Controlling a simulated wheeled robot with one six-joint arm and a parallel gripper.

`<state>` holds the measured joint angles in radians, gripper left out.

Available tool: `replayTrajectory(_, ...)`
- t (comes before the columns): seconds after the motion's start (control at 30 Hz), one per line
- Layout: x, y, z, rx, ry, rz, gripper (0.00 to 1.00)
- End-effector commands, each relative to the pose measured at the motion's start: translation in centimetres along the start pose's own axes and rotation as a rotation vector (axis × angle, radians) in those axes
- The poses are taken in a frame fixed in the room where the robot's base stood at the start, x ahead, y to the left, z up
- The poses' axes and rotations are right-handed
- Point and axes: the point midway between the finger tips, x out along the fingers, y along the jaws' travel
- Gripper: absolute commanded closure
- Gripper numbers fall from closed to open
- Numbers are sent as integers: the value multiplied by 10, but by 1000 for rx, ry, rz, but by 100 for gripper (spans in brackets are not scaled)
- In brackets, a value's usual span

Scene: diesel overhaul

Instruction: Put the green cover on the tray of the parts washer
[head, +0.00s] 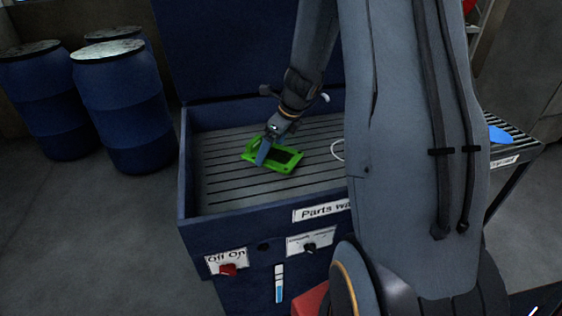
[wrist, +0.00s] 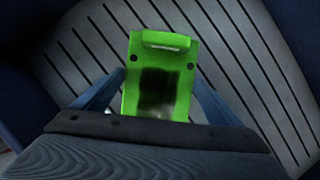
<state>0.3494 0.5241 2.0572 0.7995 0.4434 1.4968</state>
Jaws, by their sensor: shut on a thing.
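The green cover (head: 280,158) is at the slatted tray (head: 225,185) of the dark blue parts washer (head: 188,205), near the middle of the tray. It looks flat, with a dark patch in its centre. In the wrist view the cover (wrist: 158,52) lies between the two blue fingers of my gripper (wrist: 157,98), over the tray slats (wrist: 225,45). In the head view my gripper (head: 265,150) reaches down onto the cover's left part and is shut on it. I cannot tell whether the cover's underside touches the slats.
The washer's raised lid (head: 230,50) stands behind the tray. A white ring-like thing (head: 337,150) shows at the tray's right, partly hidden by my arm. Blue drums (head: 120,105) stand at the left. A roller rack (head: 510,150) stands at the right. The tray's left part is clear.

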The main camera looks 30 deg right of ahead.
Motion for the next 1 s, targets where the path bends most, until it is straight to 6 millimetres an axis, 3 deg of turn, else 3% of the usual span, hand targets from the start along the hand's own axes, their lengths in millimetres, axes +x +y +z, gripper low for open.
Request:
replayTrajectory(0.13,23,0,-10,3,1,1,51)
replayTrajectory(0.6,67,-1,-27,1,0,0,51)
replayTrajectory(1.0,71,-1,-29,-1,-1,-2,51)
